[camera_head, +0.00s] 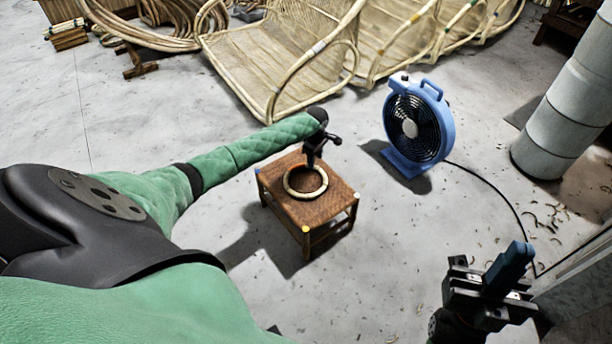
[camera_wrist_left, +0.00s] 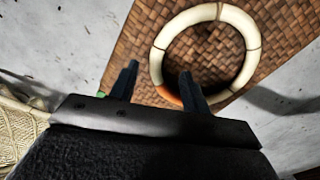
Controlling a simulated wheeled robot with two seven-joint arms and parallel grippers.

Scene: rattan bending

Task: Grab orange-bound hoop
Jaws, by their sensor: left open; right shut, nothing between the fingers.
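A pale round hoop (camera_head: 305,182) lies flat on a small woven-top table (camera_head: 325,210). In the left wrist view the hoop (camera_wrist_left: 245,38) shows thin darker bindings and one orange-bound section (camera_wrist_left: 168,95) on its near side. My left gripper (camera_head: 312,160) is at the table's far edge, by the hoop's far rim. In the left wrist view its two fingers (camera_wrist_left: 160,85) are apart, with the orange section showing between them. Whether they are at the hoop's height I cannot tell. My right gripper (camera_head: 508,270) is shut and empty at the lower right, away from the table.
A blue fan (camera_head: 418,122) stands on the floor right of the table, with a black cable running right. Rattan chair frames (camera_head: 280,60) lie behind. A grey duct (camera_head: 565,110) stands at the right.

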